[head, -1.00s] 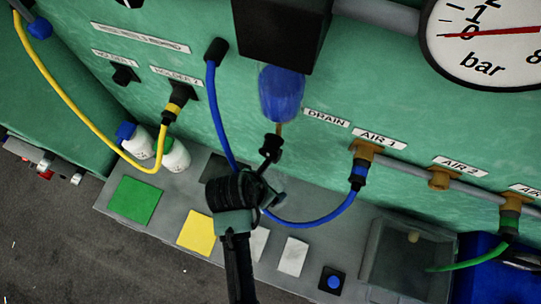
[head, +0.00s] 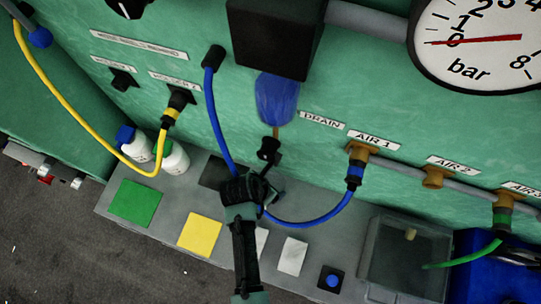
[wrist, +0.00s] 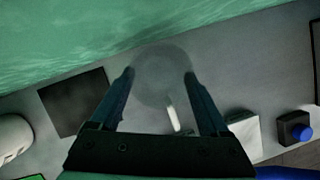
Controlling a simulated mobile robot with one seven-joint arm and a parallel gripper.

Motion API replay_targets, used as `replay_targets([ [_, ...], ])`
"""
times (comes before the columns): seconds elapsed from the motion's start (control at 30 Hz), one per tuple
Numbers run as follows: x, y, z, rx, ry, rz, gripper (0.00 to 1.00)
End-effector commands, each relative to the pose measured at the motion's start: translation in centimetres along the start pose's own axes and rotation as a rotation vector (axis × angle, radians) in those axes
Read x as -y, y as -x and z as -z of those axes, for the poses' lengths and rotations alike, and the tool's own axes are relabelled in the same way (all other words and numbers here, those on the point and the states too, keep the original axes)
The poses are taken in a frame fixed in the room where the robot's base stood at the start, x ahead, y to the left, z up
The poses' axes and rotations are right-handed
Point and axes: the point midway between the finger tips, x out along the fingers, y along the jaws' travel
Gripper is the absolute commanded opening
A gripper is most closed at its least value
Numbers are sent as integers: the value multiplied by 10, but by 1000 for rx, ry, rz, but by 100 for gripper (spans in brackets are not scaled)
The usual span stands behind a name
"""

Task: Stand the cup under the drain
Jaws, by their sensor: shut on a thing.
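The clear, see-through cup (wrist: 162,75) sits between my fingertips in the wrist view, seen from above as a faint round shape. My gripper (wrist: 160,82) is shut on it, one finger on each side. In the head view my gripper (head: 268,188) is at the grey shelf, below and close to the drain, and mostly hides the cup. The drain is a blue bowl (head: 277,98) under a black block, with a thin brass stem and a black fitting (head: 268,151) at its lower end, beside the DRAIN label (head: 321,120). Whether the cup touches the shelf, I cannot tell.
A blue hose (head: 316,222) loops just right of my gripper. The shelf holds a black square (head: 214,171), a yellow square (head: 200,234), a white block (head: 292,256), a blue button (head: 332,281) and a clear box (head: 405,260). White bottles (head: 172,158) stand left.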

Motion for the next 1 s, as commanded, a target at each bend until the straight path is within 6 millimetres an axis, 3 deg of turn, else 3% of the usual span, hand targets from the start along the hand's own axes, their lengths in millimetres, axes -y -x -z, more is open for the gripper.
replay_targets([
  [0.13,0,-3,2,0,0,1,27],
  [0.17,0,-3,1,0,0,0,83],
  [0.27,0,-3,1,0,0,1,100],
  [0.67,0,9,0,1,1,-2,100],
  [1.0,-1,71,0,1,2,-2,100],
])
